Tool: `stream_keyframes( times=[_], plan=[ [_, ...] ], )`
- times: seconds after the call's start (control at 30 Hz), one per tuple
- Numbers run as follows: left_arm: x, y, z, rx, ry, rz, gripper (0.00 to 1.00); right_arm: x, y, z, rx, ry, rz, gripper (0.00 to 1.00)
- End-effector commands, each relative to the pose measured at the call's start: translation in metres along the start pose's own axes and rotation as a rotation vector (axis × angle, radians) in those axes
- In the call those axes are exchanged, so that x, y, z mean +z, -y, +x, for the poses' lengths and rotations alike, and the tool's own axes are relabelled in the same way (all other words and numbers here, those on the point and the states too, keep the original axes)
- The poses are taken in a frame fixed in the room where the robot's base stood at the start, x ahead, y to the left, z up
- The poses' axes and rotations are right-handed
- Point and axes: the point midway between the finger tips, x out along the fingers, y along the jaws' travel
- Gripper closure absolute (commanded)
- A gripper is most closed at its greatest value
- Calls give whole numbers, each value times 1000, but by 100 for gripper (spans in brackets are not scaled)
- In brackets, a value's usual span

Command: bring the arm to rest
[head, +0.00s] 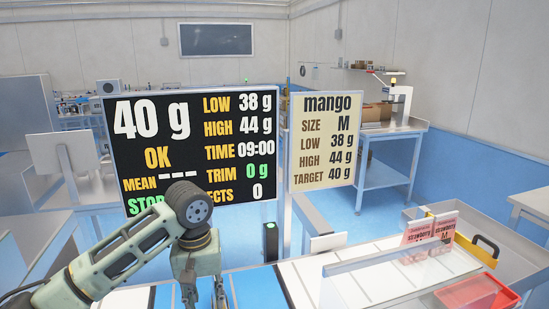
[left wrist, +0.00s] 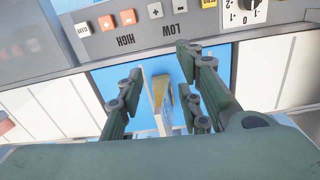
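My left gripper (head: 203,292) hangs pointing down at the bottom of the head view, over the blue section of the work surface. In the left wrist view its fingers (left wrist: 160,90) stand apart, with a gap between them. The gripper hides the pouch in the head view. My right gripper is in neither view.
A control panel (left wrist: 150,32) with buttons and a dial lies close beyond the fingers. The weight display (head: 190,150) and the mango card (head: 323,140) stand behind. Pink pouches (head: 430,236) and a red tray (head: 478,293) are at the right. White lanes (head: 370,275) look clear.

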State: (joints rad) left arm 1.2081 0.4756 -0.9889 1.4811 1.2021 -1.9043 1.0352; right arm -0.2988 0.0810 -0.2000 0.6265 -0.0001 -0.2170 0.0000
Motion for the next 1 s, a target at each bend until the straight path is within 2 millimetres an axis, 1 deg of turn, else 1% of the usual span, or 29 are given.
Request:
stream_keyframes(
  times=[0.03, 0.27, 0.37, 0.47, 0.5, 0.6, 0.7, 0.8, 0.87, 0.97, 1.0],
  plan=[
    [4, -4, 9, 6, 3, 21, 67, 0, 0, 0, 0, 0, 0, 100],
    [28, -22, 48, 49, -3, 135, 67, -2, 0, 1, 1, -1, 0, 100],
    [42, -32, 68, 79, -10, 196, 67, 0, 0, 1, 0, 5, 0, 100],
    [63, -43, 93, 122, -22, 265, 67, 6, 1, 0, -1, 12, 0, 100],
    [73, -48, 104, 144, -29, 295, 67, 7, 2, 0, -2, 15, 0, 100],
    [99, -58, 127, 203, -60, 360, 67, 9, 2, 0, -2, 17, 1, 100],
    [123, -62, 146, 251, -100, 402, 67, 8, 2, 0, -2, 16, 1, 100],
    [146, -58, 162, 286, -143, 423, 67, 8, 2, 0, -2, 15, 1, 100],
    [159, -52, 170, 297, -169, 426, 67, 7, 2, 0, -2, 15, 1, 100],
    [179, -37, 181, 298, -214, 421, 67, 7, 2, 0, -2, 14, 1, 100],
    [188, -28, 184, 290, -230, 416, 67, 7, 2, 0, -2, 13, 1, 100]
  ],
)
